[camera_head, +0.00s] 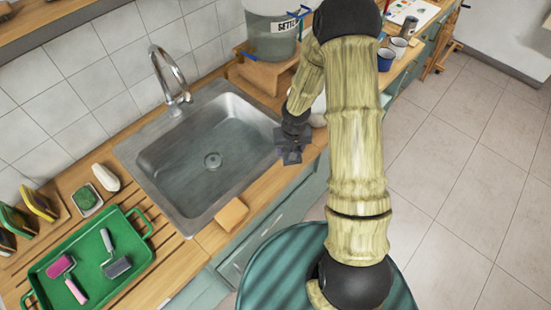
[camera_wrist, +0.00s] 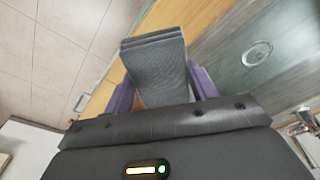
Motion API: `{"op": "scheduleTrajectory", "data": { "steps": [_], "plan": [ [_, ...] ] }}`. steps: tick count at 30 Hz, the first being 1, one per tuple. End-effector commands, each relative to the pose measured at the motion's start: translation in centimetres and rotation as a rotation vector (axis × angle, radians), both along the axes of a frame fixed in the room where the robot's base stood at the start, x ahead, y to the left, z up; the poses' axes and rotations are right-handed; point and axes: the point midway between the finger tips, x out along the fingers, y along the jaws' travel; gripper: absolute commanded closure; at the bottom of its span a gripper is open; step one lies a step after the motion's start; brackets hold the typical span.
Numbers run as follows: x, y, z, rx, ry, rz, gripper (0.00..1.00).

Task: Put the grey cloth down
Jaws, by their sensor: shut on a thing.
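The grey cloth (camera_wrist: 157,72) is a folded, layered dark grey piece in the wrist view. My gripper (camera_wrist: 160,85) is shut on it, with a purple finger on each side. In the head view my gripper (camera_head: 291,152) is at the right rim of the sink, near the wooden counter's front edge. The cloth shows there only as a small dark shape that I cannot tell apart from the gripper. In the wrist view the wooden counter edge and the sink lie beyond the cloth.
The steel sink (camera_head: 205,160) looks empty, with a faucet (camera_head: 170,75) behind it. An orange-tan sponge or cloth (camera_head: 231,215) lies on the counter front. A green tray (camera_head: 85,262) with rollers is at lower left. A labelled container (camera_head: 270,35) stands behind my arm.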

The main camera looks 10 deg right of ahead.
Motion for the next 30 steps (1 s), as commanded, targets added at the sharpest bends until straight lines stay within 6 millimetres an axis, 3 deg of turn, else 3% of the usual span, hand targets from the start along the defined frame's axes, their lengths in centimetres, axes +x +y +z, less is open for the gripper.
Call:
{"op": "scheduleTrajectory", "data": {
  "steps": [17, 23, 30],
  "plan": [
    [0.0, 0.6, 0.1, 0.001, 0.0, 0.045, 0.67],
    [0.0, 0.1, 0.6, 0.002, 0.0, 0.216, 0.67],
    [-0.1, -0.3, 1.4, 0.002, 0.0, 0.533, 0.67]
  ]
}}
